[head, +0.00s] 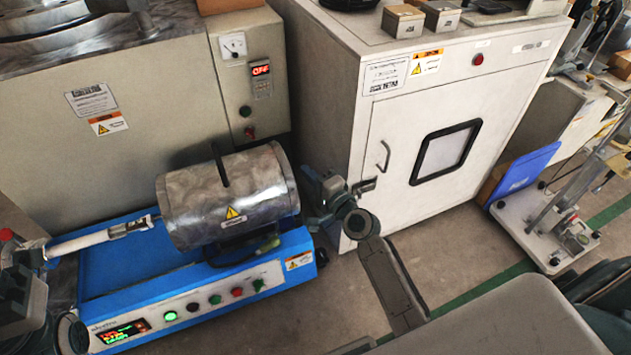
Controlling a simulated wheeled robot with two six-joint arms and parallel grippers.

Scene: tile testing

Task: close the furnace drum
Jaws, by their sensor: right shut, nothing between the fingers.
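The furnace drum (187,208) is a shiny metal cylinder with a yellow warning label, lying on a blue base (125,262). A dark bar stands up at its top, and no open gap shows on the side facing me. A white tube (88,240) with a metal end lies at the drum's left. My right gripper (318,183) is shut and empty, just right of the drum's right end and apart from it as far as I can tell. My left arm shows at the left edge, and its gripper (42,252) is too unclear to read.
A grey machine (150,160) with an OFF display stands behind the drum. A tall pale cabinet (335,110) with a windowed door and handle stands right behind my right gripper. The base's front panel has several buttons and a lit screen (122,331). Floor is free at the centre right.

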